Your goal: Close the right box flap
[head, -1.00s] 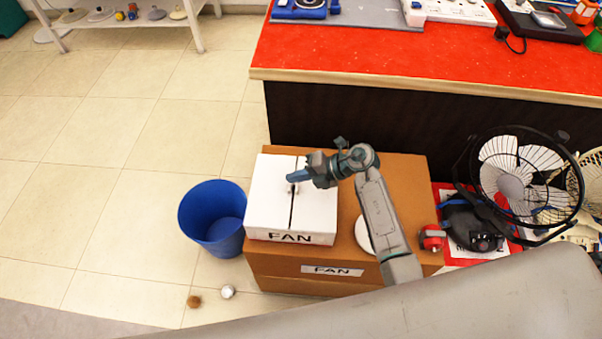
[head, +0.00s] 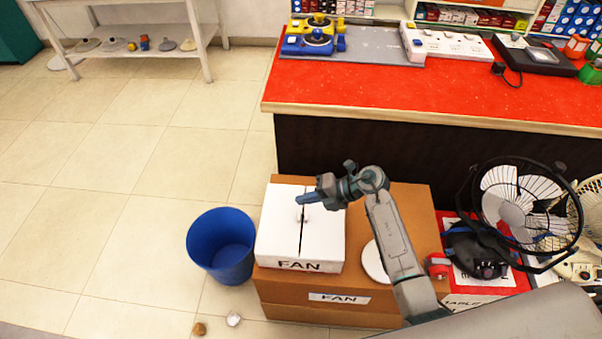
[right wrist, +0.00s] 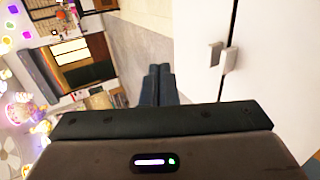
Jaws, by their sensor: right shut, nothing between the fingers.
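The white box labelled FAN (head: 297,265) sits on top of a larger brown carton. In the head view its right flap (head: 326,235) and left flap (head: 278,225) both look flat, with a thin dark gap between them. Two small grey tabs (right wrist: 222,57) stand at that gap in the right wrist view. My right gripper (head: 303,201) is shut and empty over the top of the box near the gap; in the right wrist view its fingers (right wrist: 157,85) lie beside the white surface, apart from the tabs. I cannot tell if they touch the box. My left gripper is out of view.
The brown carton (head: 330,312) carries the box and a white disc (head: 374,262). A blue bin (head: 222,246) stands left of it. A black fan (head: 515,200) and other goods crowd the right. A red-topped counter (head: 400,95) is behind. The floor at left is mostly clear.

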